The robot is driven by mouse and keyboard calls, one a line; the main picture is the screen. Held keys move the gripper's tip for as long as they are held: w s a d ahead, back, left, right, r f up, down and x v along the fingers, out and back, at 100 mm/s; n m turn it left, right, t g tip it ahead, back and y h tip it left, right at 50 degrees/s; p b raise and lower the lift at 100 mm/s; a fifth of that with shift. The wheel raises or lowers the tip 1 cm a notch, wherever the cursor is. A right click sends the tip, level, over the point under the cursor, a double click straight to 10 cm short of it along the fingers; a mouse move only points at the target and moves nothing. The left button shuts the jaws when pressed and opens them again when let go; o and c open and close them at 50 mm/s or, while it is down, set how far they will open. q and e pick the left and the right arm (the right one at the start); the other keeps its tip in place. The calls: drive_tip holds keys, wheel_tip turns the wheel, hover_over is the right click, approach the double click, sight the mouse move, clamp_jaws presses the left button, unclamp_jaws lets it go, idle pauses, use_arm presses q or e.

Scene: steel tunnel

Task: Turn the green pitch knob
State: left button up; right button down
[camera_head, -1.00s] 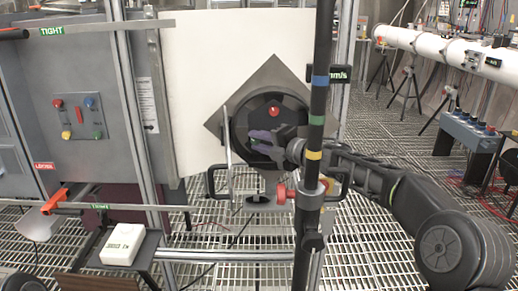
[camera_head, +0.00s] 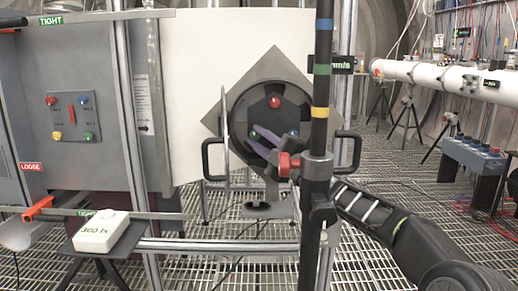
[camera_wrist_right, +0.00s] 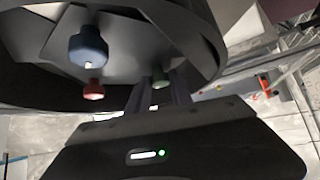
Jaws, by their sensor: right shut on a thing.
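The green knob (camera_wrist_right: 160,78) shows in the right wrist view on the dark inner face of a round black housing (camera_head: 238,115). My right gripper (camera_wrist_right: 158,92) is shut on the green knob, with a finger on either side of it. A red knob (camera_head: 275,102) sits higher on the housing and also shows in the wrist view (camera_wrist_right: 93,89), beside a blue knob (camera_wrist_right: 88,47). My left gripper is not in view.
A vertical black pole (camera_head: 318,120) with coloured bands and a red-handled clamp (camera_head: 288,164) stands in front of my right wrist. Black handles (camera_head: 212,160) flank the housing. A grey panel (camera_head: 75,115) with coloured knobs is at left, above a white box (camera_head: 101,232).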

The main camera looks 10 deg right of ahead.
idle(0.3)
drive_tip(key=c, duration=1.1)
unclamp_jaws()
drive_tip(key=shift+c, duration=0.2)
drive_tip(key=v, duration=0.8)
drive_tip(key=shift+w, duration=0.1)
